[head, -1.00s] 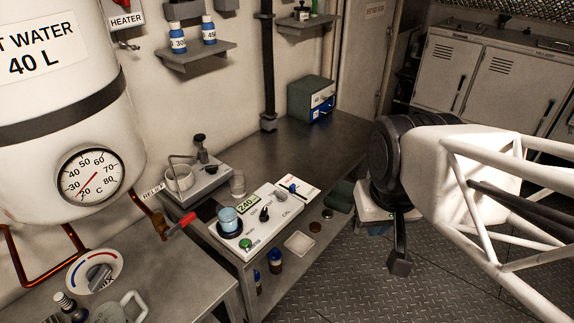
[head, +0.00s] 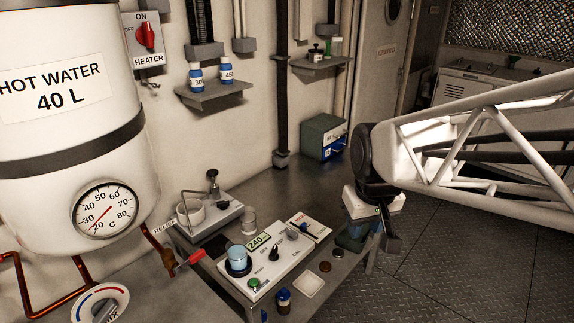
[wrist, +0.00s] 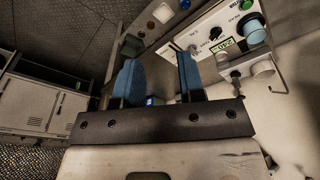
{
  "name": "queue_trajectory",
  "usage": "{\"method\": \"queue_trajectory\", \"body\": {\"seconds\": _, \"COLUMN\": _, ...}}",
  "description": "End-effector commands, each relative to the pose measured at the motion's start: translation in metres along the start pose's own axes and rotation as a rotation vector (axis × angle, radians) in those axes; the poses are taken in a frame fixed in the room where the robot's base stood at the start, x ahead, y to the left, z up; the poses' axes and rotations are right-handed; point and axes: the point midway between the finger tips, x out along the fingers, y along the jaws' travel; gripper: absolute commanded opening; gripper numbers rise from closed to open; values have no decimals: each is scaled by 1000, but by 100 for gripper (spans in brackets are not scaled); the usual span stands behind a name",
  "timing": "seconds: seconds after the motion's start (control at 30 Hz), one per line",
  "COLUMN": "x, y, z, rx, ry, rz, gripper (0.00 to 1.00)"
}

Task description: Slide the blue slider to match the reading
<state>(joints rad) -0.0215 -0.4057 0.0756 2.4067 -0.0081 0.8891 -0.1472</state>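The instrument's green display (head: 258,241) reads 240 in the head view, and the display (wrist: 227,45) also shows in the wrist view.
A dark green box (head: 323,137) stands at the bench's back. The bench behind the instrument is mostly clear.

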Motion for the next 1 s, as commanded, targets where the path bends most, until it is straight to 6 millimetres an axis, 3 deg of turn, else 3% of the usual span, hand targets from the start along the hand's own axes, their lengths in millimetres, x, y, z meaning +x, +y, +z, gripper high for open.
{"method": "queue_trajectory", "body": {"seconds": 0.53, "x": 50, "y": 0, "z": -100, "rx": -179, "ry": -51, "rz": -18, "gripper": 36}}
{"method": "queue_trajectory", "body": {"seconds": 1.0, "x": 113, "y": -6, "z": -177, "rx": -332, "ry": -92, "rz": -38, "gripper": 36}}
